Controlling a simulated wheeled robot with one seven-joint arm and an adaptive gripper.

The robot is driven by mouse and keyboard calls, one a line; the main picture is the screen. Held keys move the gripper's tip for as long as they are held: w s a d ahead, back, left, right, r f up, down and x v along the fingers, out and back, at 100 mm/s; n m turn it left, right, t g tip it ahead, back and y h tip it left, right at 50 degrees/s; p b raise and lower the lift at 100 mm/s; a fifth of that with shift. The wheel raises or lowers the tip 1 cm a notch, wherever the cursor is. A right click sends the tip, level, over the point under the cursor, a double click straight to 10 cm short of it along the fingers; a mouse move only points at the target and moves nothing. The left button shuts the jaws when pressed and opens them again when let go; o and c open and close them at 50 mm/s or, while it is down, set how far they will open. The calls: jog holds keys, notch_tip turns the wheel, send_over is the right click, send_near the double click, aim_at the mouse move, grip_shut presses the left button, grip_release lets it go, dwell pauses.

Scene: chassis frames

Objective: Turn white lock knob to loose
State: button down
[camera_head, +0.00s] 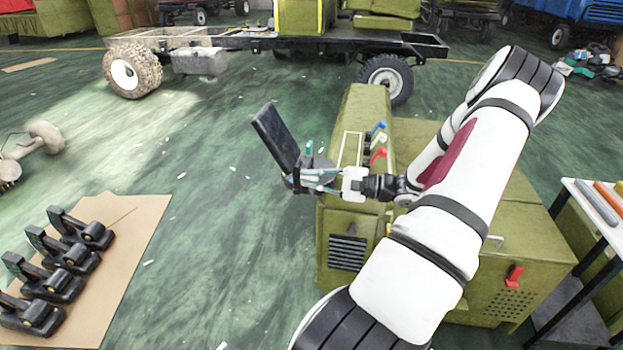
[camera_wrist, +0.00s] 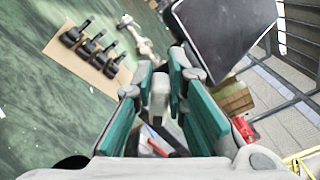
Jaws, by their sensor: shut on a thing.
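My gripper (camera_head: 305,179) is in front of the green cabinet (camera_head: 350,118), at the mount of a tilted black panel (camera_head: 276,136). In the wrist view, the teal finger pads of my gripper (camera_wrist: 160,82) stand on both sides of a pale grey-white piece, which looks like the white lock knob (camera_wrist: 160,94). My gripper is shut on it. The black panel (camera_wrist: 226,34) lies just beyond the right finger. The fingers hide much of the knob, and its turn angle cannot be told.
Small blue (camera_head: 378,128) and red (camera_head: 377,154) levers stand on the cabinet close behind my gripper. A cardboard sheet (camera_head: 135,215) with several black parts lies on the floor at left. A wheeled chassis (camera_head: 260,42) stands behind. The green floor between is mostly clear.

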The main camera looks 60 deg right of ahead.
jog(key=n, duration=0.1)
jog(key=n+b, duration=0.1)
jog(key=f+n, duration=0.1)
jog(key=n, duration=0.1)
jog(key=shift+s+a+b, duration=0.1)
jog(key=shift+a+b, duration=0.2)
jog(key=shift+b, duration=0.1)
jog(key=shift+f+n+b, duration=0.25)
jog(key=shift+n+b, duration=0.4)
jog(key=shift+n, duration=0.55)
jog(key=shift+s+f+n, duration=0.1)
jog(key=shift+n, duration=0.3)
jog(key=c, duration=1.6)
grip_release()
jog(key=shift+d, duration=0.1)
jog(key=shift+s, duration=0.1)
jog(key=v, duration=1.1)
jog(key=shift+s, duration=0.3)
